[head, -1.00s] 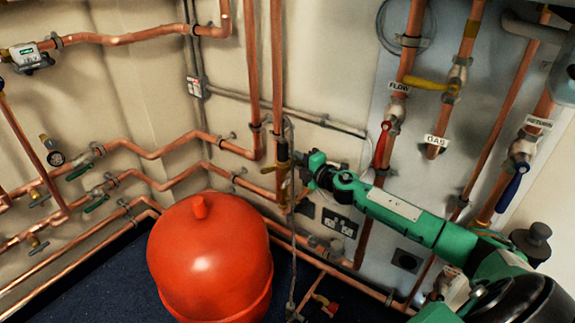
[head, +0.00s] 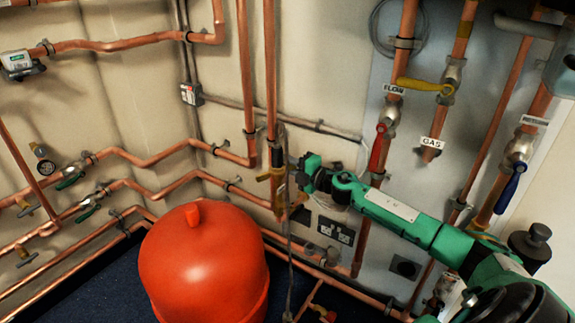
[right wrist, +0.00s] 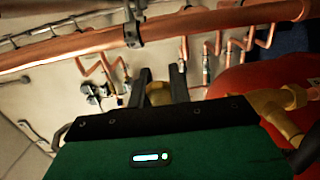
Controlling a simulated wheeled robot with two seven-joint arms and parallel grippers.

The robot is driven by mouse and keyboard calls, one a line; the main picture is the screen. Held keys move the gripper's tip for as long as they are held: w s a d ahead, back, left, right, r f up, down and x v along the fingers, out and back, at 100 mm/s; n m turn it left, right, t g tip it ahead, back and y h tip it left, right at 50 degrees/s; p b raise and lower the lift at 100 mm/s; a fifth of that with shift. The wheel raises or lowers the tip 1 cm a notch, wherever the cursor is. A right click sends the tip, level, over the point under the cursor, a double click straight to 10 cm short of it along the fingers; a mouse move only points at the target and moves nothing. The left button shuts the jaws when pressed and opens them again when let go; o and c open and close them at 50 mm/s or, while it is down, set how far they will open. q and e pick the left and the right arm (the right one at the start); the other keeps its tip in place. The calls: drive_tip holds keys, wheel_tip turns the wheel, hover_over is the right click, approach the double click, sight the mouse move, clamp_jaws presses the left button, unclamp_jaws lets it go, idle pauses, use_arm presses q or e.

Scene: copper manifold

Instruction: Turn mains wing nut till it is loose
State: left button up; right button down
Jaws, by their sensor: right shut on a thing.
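In the head view, a brass fitting (head: 277,180) sits on the vertical copper pipe at the middle of the wall. My right gripper (head: 295,178) reaches it from the right; its fingertips are small and partly hidden there. In the right wrist view, the two dark fingers of the right gripper (right wrist: 163,88) stand on either side of a brass piece (right wrist: 158,94), which I take to be the mains wing nut. The gripper is shut on it. The nut's wings and how far it has turned cannot be made out. My left gripper is in neither view.
A red expansion vessel (head: 202,262) stands on the floor, left of and below the fitting. A red-handled flow valve (head: 379,148), a yellow gas lever (head: 424,85) and a blue-handled return valve (head: 511,180) are on the right. Copper pipes run along the left wall.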

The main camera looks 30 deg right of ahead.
drive_tip(key=shift+f, duration=0.1)
drive_tip(key=c, duration=1.3)
unclamp_jaws()
drive_tip(key=shift+p+v, duration=0.45)
drive_tip(key=shift+v, duration=3.3)
